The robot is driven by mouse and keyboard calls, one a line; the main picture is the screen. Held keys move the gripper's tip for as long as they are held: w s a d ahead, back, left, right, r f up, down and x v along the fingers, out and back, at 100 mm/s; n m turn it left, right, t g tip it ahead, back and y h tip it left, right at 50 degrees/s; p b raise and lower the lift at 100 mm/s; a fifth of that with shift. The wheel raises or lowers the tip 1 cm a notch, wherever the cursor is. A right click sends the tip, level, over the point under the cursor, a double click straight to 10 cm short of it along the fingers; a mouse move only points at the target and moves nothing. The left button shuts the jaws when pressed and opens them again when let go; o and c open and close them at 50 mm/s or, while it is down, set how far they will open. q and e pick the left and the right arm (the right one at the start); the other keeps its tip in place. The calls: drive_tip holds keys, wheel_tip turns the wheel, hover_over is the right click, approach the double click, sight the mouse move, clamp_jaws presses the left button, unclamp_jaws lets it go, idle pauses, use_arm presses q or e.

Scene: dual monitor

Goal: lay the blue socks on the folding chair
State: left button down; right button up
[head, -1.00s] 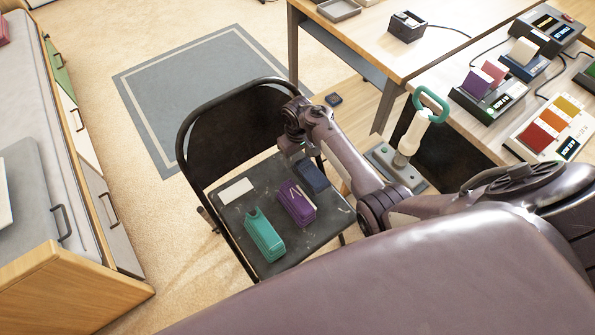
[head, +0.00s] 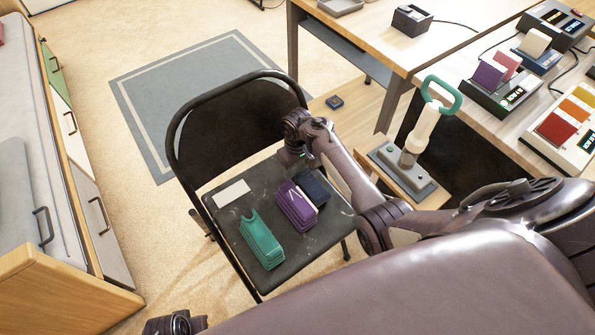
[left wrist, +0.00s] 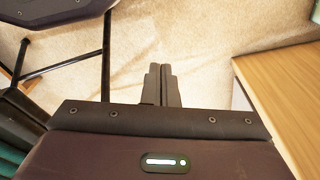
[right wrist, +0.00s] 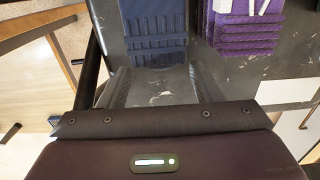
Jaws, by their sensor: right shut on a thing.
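The dark blue socks (head: 314,187), a folded ribbed bundle, are at the far right of the black folding chair's seat (head: 292,252), beside a purple bundle. They seem to lie on the seat; contact underneath is hidden. My right gripper (head: 292,160) is low over the seat's back right corner.
The purple bundle (head: 296,206), a teal bundle (head: 261,240) and a white card (head: 231,193) lie on the seat. A desk (head: 450,60) with devices is at right, with a green-handled lever press (head: 420,130) nearby. A drawer unit (head: 85,190) stands left.

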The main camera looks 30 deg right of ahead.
use_arm(q)
drive_tip(key=shift+w+d+r, duration=0.1)
drive_tip(key=shift+d+r, duration=0.05)
drive_tip(key=shift+r, duration=0.6)
drive_tip(key=shift+w+d+r, duration=0.1)
drive_tip(key=shift+d+r, duration=0.05)
drive_tip(key=shift+r, duration=0.55)
use_arm(e)
drive_tip(key=shift+f, duration=0.35)
drive_tip(key=shift+f, duration=0.1)
drive_tip(key=o, duration=1.1)
drive_tip(key=shift+c, duration=0.2)
use_arm(q)
drive_tip(key=shift+r, duration=0.15)
use_arm(e)
drive_tip(key=shift+r, duration=0.25)
use_arm(q)
drive_tip(key=s+a+f+p, duration=0.3)
drive_tip(key=f, duration=0.7)
drive_tip(key=shift+s+f, duration=0.2)
drive_tip(key=shift+f, duration=0.05)
use_arm(e)
wheel_tip(320, 180, up, 12)
drive_tip(key=shift+f, duration=0.15)
use_arm(q)
drive_tip(key=shift+d, duration=0.1)
